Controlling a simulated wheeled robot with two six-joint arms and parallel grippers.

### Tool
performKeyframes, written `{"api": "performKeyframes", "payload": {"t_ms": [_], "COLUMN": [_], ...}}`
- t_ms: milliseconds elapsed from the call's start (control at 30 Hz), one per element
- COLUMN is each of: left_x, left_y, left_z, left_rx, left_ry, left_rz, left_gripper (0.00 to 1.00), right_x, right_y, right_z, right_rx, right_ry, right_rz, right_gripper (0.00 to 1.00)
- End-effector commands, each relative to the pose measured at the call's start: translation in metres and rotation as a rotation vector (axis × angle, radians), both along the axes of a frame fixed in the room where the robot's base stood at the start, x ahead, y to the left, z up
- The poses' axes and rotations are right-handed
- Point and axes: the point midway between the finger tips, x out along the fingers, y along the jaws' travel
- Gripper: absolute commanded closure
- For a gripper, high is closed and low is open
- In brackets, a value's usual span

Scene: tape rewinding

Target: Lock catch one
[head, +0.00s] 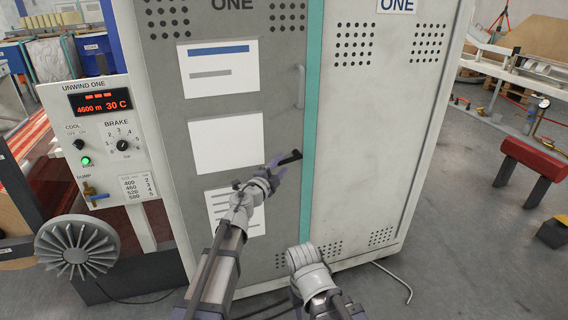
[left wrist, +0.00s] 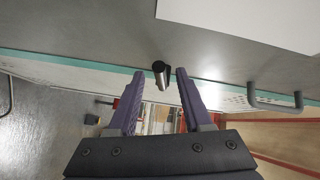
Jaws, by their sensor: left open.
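The grey cabinet door marked ONE (head: 285,125) stands flat against the teal edge strip (head: 314,110). A black catch lever (head: 291,158) sits low on this door near the strip, slightly tilted, its right end higher. My left gripper (head: 278,167) is at the lever, its purple fingers open. In the left wrist view the catch (left wrist: 159,70), with a dark round end and a shiny metal part, shows between the two spread fingertips (left wrist: 158,78). I cannot tell whether a finger touches it. My right arm shows at the bottom of the head view, but its gripper is not visible.
A door handle (head: 300,87) is above the catch; it also shows in the left wrist view (left wrist: 276,103). A control panel (head: 105,135) and a grey finned wheel (head: 77,249) stand at left. A red padded bench (head: 533,157) is at right. The floor right of the cabinet is mostly clear.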

Motion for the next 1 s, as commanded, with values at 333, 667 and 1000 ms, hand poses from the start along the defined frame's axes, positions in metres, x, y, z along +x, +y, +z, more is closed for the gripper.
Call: {"api": "performKeyframes", "payload": {"t_ms": [333,667,1000], "left_x": [0.024,0.024,0.023], "left_y": [-0.011,-0.011,-0.011], "left_z": [0.000,0.000,0.000], "left_rx": [0.000,0.000,0.000], "left_ry": [0.000,0.000,0.000], "left_rz": [0.001,0.001,0.001], "left_gripper": [0.50,0.74,1.00], "right_x": [0.000,0.000,0.000], "right_y": [0.000,0.000,0.000], "right_z": [0.000,0.000,0.000], "right_rx": [0.000,0.000,0.000], "right_ry": [0.000,0.000,0.000], "right_rz": [0.000,0.000,0.000], "right_gripper": [0.50,0.50,0.50]}}
